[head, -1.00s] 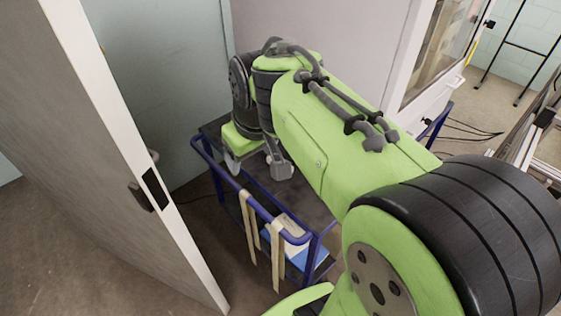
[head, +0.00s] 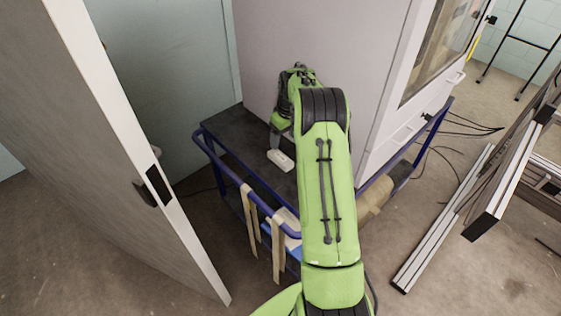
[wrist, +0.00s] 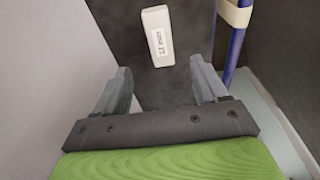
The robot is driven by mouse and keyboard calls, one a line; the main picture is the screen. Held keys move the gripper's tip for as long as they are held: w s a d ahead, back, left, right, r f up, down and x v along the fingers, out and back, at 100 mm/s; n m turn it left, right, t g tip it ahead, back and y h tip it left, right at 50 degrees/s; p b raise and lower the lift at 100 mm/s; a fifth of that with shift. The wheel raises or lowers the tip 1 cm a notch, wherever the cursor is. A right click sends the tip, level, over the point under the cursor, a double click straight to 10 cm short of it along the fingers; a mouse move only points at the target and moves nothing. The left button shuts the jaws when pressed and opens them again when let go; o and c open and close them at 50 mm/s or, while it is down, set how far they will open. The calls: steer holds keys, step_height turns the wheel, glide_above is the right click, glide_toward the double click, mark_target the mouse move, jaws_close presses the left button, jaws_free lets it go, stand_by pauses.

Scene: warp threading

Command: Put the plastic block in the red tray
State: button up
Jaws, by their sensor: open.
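The plastic block looks like the white oblong block (head: 281,160) lying flat on the dark top of the blue-railed cart. In the wrist view the white block (wrist: 158,36) shows a label with dark print, beyond the fingertips and between their lines. My gripper (wrist: 163,82) is open with nothing between its fingers. In the head view my gripper (head: 280,126) is just behind the block, partly hidden by my arm, apart from the block as far as I can tell. No red tray shows in either view.
The cart (head: 228,150) has a blue rail with tan straps (head: 250,222) at its near left. A pale cabinet wall (head: 310,45) rises close behind and right of it. A door (head: 110,150) stands at left. Metal profiles (head: 440,220) lie at right.

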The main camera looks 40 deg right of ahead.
mark_target(281, 156)
steer(key=f, duration=0.3)
steer(key=w+f+b, duration=0.1)
steer(key=f, duration=0.2)
steer(key=f+b, duration=0.1)
steer(key=f, duration=0.3)
steer(key=shift+w+a, duration=0.1)
steer(key=shift+w, duration=0.15)
steer(key=shift+r, duration=0.15)
steer(key=shift+c, duration=0.6)
steer(key=shift+r, duration=0.1)
steer(key=c, duration=1.2)
